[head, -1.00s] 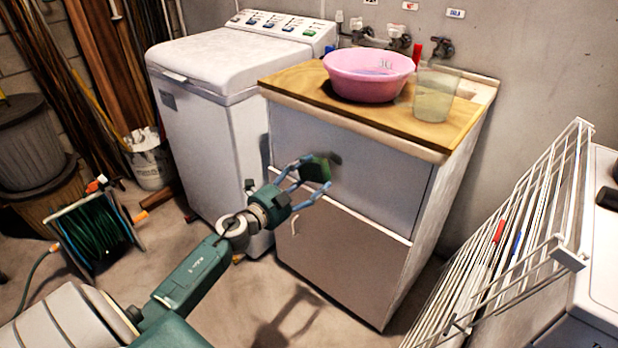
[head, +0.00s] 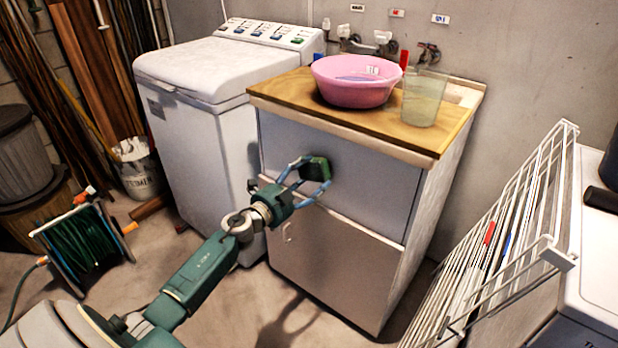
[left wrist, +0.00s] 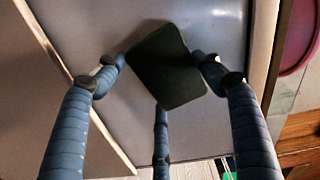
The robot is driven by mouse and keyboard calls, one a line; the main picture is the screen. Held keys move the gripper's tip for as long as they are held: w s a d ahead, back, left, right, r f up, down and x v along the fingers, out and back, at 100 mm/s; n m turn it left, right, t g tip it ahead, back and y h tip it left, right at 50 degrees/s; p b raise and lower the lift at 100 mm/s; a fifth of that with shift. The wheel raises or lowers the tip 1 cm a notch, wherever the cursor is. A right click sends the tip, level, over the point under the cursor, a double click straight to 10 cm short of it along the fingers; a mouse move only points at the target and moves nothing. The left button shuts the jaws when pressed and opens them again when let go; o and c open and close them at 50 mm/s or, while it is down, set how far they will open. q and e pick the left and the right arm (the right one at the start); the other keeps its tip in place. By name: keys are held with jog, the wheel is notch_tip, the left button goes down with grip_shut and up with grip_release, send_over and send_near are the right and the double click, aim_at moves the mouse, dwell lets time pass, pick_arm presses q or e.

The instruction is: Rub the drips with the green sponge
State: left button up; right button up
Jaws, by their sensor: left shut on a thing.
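My left gripper (head: 312,178) is shut on the green sponge (head: 318,167), in front of the upper grey panel (head: 372,195) of the cabinet. In the left wrist view the sponge (left wrist: 168,68) looks dark and sits tilted between blue ribbed fingers, against or very close to the panel (left wrist: 207,128). I cannot tell for sure whether it touches. I cannot make out any drips on the panel; the sponge and fingers cover part of it. My right gripper is not in view.
A pink basin (head: 355,82) and a clear jug (head: 424,97) stand on the cabinet's wooden top (head: 300,90). A washing machine (head: 195,120) is at left. A white wire rack (head: 500,240) stands at right. A hose reel (head: 80,240) sits on the floor.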

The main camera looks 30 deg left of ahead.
pick_arm(q)
jog(key=shift+w, duration=0.2)
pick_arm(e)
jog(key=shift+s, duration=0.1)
pick_arm(q)
jog(key=shift+w, duration=0.4)
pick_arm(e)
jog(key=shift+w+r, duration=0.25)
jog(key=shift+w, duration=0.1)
pick_arm(q)
jog(key=shift+w, duration=0.15)
jog(key=shift+w+d, duration=0.1)
jog(key=shift+w, duration=0.15)
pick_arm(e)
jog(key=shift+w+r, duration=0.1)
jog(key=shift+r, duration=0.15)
